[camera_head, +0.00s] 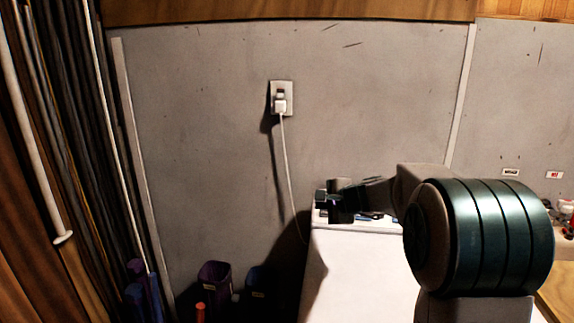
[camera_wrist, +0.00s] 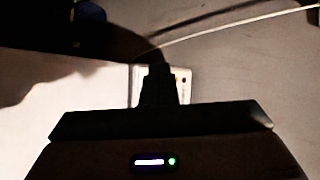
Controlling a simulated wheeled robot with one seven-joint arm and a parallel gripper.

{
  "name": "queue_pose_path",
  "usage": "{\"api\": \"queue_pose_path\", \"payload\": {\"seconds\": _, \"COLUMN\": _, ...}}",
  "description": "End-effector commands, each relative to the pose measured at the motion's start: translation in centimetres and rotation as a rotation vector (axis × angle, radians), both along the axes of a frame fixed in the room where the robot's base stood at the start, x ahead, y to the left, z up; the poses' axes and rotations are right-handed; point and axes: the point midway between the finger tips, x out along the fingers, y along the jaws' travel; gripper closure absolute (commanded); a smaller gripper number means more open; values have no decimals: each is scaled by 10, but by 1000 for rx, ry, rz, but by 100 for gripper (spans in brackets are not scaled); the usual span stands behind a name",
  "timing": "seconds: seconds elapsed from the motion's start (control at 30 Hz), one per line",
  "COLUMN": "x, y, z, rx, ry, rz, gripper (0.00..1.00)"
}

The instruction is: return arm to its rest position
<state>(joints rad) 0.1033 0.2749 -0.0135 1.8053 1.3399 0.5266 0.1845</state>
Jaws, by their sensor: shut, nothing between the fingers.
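My arm reaches in from the lower right in the head view, with its dark green ringed link in front. My gripper (camera_head: 322,199) is at its far end, above the back of a white appliance (camera_head: 362,262). In the wrist view my gripper (camera_wrist: 158,70) is a dark shape at the middle, with its fingers together and nothing visible between them. Behind the fingers lies a small pale panel with markings (camera_wrist: 183,84) along the appliance's edge. My arm hides the appliance's right side in the head view.
A white plug sits in a wall outlet (camera_head: 281,98), and its cord (camera_head: 288,165) hangs down behind the appliance. A purple bin (camera_head: 214,281) and a dark blue bin (camera_head: 258,287) stand left of the appliance. Long poles lean at the far left. Small items sit on a surface at the right edge.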

Motion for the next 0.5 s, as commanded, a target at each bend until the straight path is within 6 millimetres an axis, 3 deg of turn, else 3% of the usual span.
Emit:
{"api": "queue_pose_path", "payload": {"seconds": 0.03, "x": -21, "y": 8, "z": 6, "rx": -57, "ry": 1, "rz": 60, "gripper": 100}}
{"api": "queue_pose_path", "payload": {"seconds": 0.23, "x": -101, "y": 28, "z": 6, "rx": -286, "ry": 25, "rz": 299, "gripper": 100}}
{"api": "queue_pose_path", "payload": {"seconds": 0.5, "x": -214, "y": 29, "z": -8, "rx": -600, "ry": 79, "rz": 607, "gripper": 100}}
